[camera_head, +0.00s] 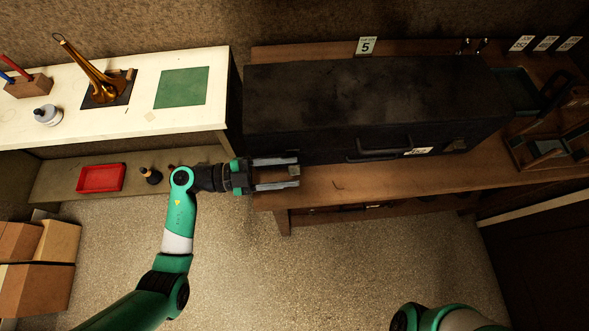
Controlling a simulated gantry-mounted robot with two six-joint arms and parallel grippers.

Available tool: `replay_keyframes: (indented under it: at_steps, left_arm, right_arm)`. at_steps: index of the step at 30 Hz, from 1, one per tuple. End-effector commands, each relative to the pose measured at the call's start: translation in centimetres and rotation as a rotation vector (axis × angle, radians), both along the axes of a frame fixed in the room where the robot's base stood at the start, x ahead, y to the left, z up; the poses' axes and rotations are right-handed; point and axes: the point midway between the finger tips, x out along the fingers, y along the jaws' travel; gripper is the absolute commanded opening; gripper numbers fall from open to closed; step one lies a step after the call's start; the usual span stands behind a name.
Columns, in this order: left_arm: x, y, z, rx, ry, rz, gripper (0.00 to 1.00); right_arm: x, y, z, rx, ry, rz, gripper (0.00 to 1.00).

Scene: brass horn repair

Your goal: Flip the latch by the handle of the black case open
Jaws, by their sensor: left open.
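The black case (370,100) lies shut on the wooden bench, its front side towards me. Its handle (385,150) is on the front side, right of the middle. A small dull metal piece, perhaps a latch (293,170), shows at the front left, between my left fingertips. Another small patch, possibly a second latch (456,145), shows right of the handle. My left gripper (297,172) is open at the case's lower left front, pointing right. I cannot tell whether its fingers touch the case or the metal piece. Only part of my right arm shows at the bottom right; its gripper is outside the picture.
The wooden bench (340,185) has a bare front strip. A white label (418,151) sits by the handle. At left, a pale table (135,125) holds a brass horn (100,75) and a green mat (182,87). A red tray (101,178) is on the lower shelf. Wooden racks (550,145) stand at right.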

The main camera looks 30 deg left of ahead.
Motion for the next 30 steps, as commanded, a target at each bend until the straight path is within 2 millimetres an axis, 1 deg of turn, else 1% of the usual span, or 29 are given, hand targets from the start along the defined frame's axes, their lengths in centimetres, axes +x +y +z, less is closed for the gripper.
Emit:
replay_keyframes:
  at_steps: [1,5,13,17,18,20,21,22,30]
  left_arm:
    - [0.4,-0.7,-0.1,0.001,-0.001,-0.004,0.53]
    - [1.0,-1.6,0.0,0.000,-0.001,-0.001,0.53]
    - [1.1,-1.7,0.0,0.000,0.000,0.001,0.53]
    - [1.1,-1.7,0.0,0.000,0.000,0.001,0.29]
    - [1.1,-1.7,0.0,0.000,0.000,0.001,0.22]
    - [1.1,-1.7,0.0,0.000,0.000,0.001,0.11]
    - [1.1,-1.7,0.0,0.000,0.000,0.001,0.04]
    - [1.1,-1.7,0.0,0.000,0.000,0.001,0.00]
    - [1.1,-1.7,0.0,0.001,-0.003,0.001,0.00]
  right_arm:
    - [0.0,0.0,-0.3,0.000,0.000,0.000,0.50]
    - [0.0,0.0,-0.4,0.000,0.000,0.000,0.50]
    - [0.0,0.0,-0.4,0.000,0.000,0.000,0.50]
    - [0.0,0.0,-0.4,0.000,0.000,0.000,0.50]
    - [0.0,0.0,-0.4,0.000,0.000,0.000,0.50]
    - [0.0,0.0,-0.4,0.000,0.000,0.000,0.50]
    - [0.0,0.0,-0.4,0.000,0.000,0.000,0.50]
    - [0.0,0.0,-0.4,0.000,0.000,0.000,0.50]
    - [0.0,0.0,-0.4,0.000,0.000,0.000,0.50]
